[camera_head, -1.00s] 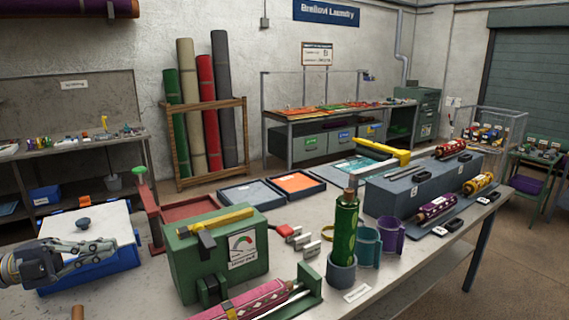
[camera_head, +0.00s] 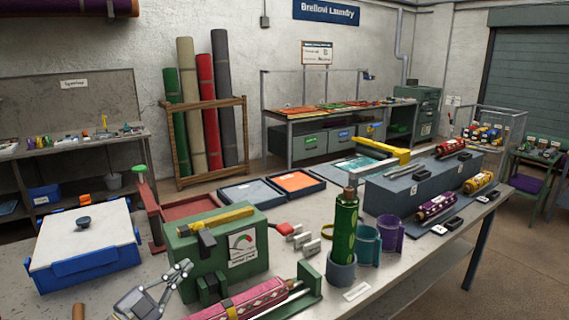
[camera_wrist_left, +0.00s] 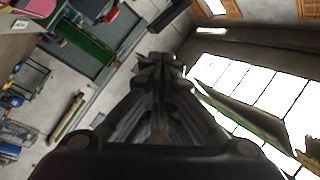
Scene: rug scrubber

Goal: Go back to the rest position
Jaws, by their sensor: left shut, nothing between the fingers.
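My left gripper (camera_head: 172,281) is low in the head view, in front of the green gauge box (camera_head: 222,250) and right of the blue tub. Its fingers are shut with nothing between them. In the left wrist view the shut fingers (camera_wrist_left: 158,62) point out into the room, towards bright windows, with no object at their tips. The view there is tilted. My right gripper is not in view.
The blue tub (camera_head: 90,268) with its white lid (camera_head: 84,236) stands at the left of the table. A pink patterned roll (camera_head: 245,300) lies in front of the green box.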

